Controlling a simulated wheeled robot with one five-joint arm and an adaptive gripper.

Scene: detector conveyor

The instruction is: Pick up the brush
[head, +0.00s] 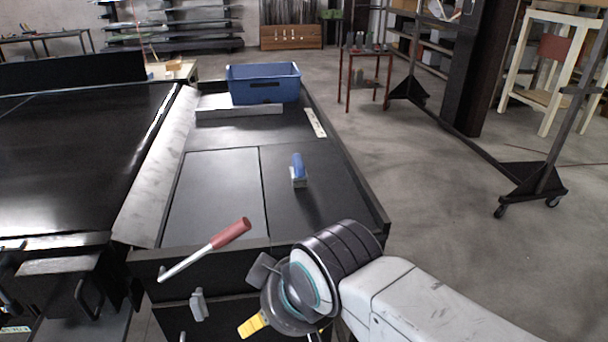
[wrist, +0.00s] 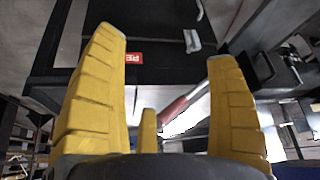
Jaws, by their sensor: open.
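The brush (head: 298,170), a small block with a blue handle and a paler lower part, stands on the dark bench top (head: 330,205), right of the centre seam. My gripper (head: 254,322) is in front of the bench's near edge, lower in the picture than the brush and apart from it. Only one yellow finger shows clearly there. In the wrist view my gripper (wrist: 167,60) has its yellow fingers spread wide, with nothing between them. I cannot make out the brush in the wrist view.
A red-handled lever (head: 230,234) sticks out at the bench's near edge, close to my gripper; its red grip also shows in the wrist view (wrist: 178,106). A blue crate (head: 263,85) stands at the bench's far end. A raised rim (head: 352,177) runs along the right side.

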